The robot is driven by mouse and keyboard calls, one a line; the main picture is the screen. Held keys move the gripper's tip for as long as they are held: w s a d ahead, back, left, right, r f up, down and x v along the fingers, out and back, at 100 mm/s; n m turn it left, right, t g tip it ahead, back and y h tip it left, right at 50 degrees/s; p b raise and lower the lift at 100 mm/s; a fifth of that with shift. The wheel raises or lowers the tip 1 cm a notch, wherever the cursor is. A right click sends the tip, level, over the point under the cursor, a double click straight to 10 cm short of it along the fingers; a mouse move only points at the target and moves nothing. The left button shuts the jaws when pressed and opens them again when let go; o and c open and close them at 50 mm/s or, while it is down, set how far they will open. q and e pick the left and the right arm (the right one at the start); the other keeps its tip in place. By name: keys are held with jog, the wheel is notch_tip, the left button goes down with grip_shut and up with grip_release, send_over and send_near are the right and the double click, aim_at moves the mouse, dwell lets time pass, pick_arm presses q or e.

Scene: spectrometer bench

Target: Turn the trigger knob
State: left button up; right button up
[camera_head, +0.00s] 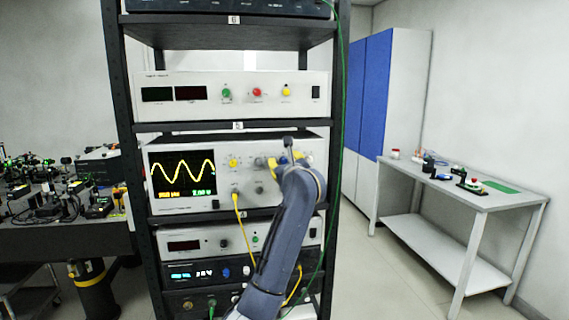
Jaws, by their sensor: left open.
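The oscilloscope (215,208) sits on the rack's middle shelf, its screen (182,178) showing a yellow sine wave. A yellow knob (233,163) and a grey knob (259,189) show on its panel. I cannot tell which knob is the trigger knob; it may be hidden behind my wrist. My left arm rises from the bottom, and my left gripper (279,164) is at the right half of the panel. It is open, but its fingers are small and partly hidden by the wrist. I cannot tell whether it touches a knob. My right gripper is out of view.
The black rack (126,110) holds other instruments above and below the oscilloscope. A yellow cable (242,220) hangs from the panel, and a green cable (343,100) runs down the rack's right side. A side table (455,190) with small items stands at right.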

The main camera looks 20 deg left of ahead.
pick_arm(q)
jog(key=shift+c, duration=0.2)
grip_shut()
dwell(0.4)
jog(key=shift+f+m, duration=0.15)
jog(key=shift+m, duration=1.85)
jog(key=shift+o, duration=0.2)
grip_release()
